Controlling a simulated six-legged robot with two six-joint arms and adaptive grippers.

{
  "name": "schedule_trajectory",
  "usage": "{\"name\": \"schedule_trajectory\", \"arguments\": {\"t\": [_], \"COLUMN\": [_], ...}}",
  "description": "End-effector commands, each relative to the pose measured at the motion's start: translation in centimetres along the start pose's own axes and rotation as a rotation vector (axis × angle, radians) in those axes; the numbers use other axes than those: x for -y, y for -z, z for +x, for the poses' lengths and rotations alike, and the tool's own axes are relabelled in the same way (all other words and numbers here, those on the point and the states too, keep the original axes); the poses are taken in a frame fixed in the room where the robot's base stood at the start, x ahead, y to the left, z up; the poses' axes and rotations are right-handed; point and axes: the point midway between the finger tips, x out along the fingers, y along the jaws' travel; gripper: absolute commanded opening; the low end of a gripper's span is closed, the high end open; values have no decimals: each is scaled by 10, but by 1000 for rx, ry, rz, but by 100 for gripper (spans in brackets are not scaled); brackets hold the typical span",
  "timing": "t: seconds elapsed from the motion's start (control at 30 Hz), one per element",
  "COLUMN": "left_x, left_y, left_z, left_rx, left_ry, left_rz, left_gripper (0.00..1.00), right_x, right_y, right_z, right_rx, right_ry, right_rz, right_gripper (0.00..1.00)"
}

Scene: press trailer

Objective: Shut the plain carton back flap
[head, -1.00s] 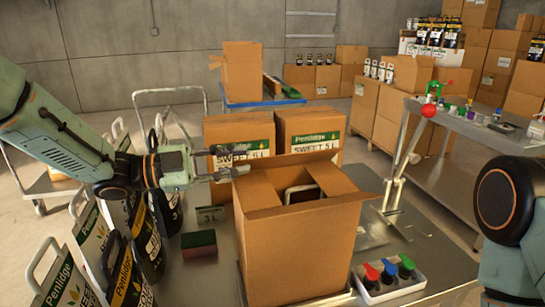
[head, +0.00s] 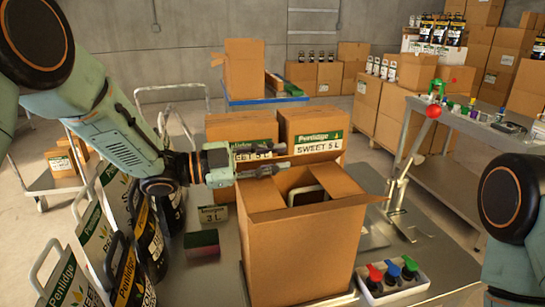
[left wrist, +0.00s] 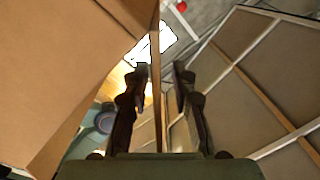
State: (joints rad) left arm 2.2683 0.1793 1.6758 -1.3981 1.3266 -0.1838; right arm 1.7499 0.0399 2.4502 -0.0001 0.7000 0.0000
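The plain carton (head: 300,250) stands open on the metal table, with a white handle (head: 306,195) visible inside. Its back flap (head: 312,180) stands up along the rear edge. Its right flap (head: 366,198) spreads outward. My left gripper (head: 277,160) is at the back left corner of the carton, by the left end of the back flap, fingers apart. In the left wrist view a thin cardboard edge (left wrist: 157,90) runs between the two open fingers (left wrist: 160,76); I cannot tell whether either touches it. My right gripper is out of view; only part of its arm shows at right.
Two labelled cartons (head: 316,140) stand close behind the plain carton. Labelled jugs (head: 130,270) crowd the left side, near a dark red and green block (head: 202,244). A white tray with coloured-top items (head: 392,290) sits at the front right. A lever (head: 405,165) rises at right.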

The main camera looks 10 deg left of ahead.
Motion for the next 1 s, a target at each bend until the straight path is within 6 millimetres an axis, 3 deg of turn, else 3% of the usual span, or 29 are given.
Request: {"name": "schedule_trajectory", "arguments": {"t": [0.2, 0.5, 1.0], "left_x": [1, 1, -2], "left_y": [-1, -1, -2], "left_z": [0, 0, 0], "left_rx": [0, 0, 2], "left_ry": [0, 0, -2], "left_rz": [0, 0, 20], "left_gripper": [25, 0, 0], "right_x": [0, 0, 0], "right_y": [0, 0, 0], "right_z": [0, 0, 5], "right_rx": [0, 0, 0], "right_ry": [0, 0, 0], "right_rz": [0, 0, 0], "right_gripper": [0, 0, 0]}}
